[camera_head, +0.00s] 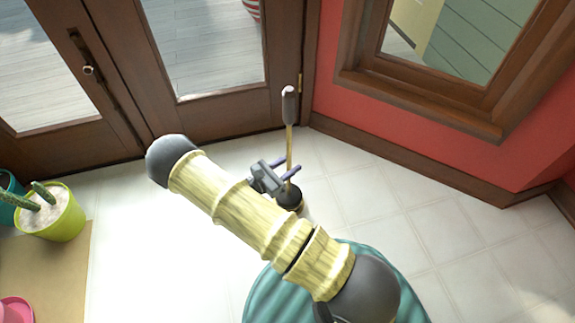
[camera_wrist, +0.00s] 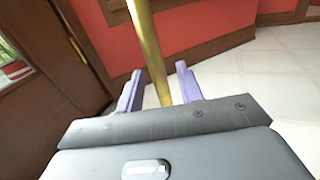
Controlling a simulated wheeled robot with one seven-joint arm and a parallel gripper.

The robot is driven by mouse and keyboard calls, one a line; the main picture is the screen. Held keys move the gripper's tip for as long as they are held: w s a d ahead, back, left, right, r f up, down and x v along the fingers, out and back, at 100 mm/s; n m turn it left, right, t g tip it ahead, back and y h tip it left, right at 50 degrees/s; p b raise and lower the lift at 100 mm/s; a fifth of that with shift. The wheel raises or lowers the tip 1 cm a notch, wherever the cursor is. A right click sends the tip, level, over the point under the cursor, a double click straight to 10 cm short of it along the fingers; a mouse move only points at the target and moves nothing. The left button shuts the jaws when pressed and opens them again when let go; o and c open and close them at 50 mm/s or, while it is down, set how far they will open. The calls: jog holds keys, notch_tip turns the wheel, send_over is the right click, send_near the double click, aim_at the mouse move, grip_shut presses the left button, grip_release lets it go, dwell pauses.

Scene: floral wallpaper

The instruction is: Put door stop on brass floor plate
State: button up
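The door stop stands upright on the floor near the doors, with a grey grip on top, a thin brass rod (camera_head: 289,142) and a dark round base (camera_head: 290,198). My gripper (camera_head: 288,166) is beside the lower part of the rod, its two purple fingers apart. In the wrist view the brass rod (camera_wrist: 147,40) runs down between the open fingers (camera_wrist: 158,80), with a gap on both sides. Whether it lies within the fingers' reach or just beyond is unclear. The brass floor plate cannot be made out; my arm hides part of the floor near the base.
Glass-paned brown doors (camera_head: 130,150) stand behind, and a red wall (camera_head: 400,120) with a wooden baseboard is at right. A yellow-green cactus pot (camera_head: 62,222) stands on a tan mat (camera_head: 60,262) at left. White tiled floor (camera_head: 400,220) is clear at right.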

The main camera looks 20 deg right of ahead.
jog(key=p+v, duration=0.5)
jog(key=v, duration=0.7)
jog(key=shift+d+r, duration=0.1)
jog(key=shift+r, duration=0.1)
jog(key=s+d+r+m+g+y, duration=0.1)
jog(key=s+d+r+m+y, duration=0.2)
jog(key=r+m+y, duration=0.2)
jog(key=s+d+r+m+g+y, duration=0.2)
jog(key=r+m+y, duration=0.4)
jog(key=r+m, duration=0.4)
jog(key=s+d+r+m+g+y, duration=0.1)
jog(key=s+d+r+m+y, duration=0.3)
jog(key=r+m, duration=0.3)
notch_tip(320, 180, up, 3)
jog(key=shift+s+d+f+m+y, duration=0.1)
jog(key=shift+s+d+m+y, duration=0.25)
jog(key=shift+d+y, duration=0.5)
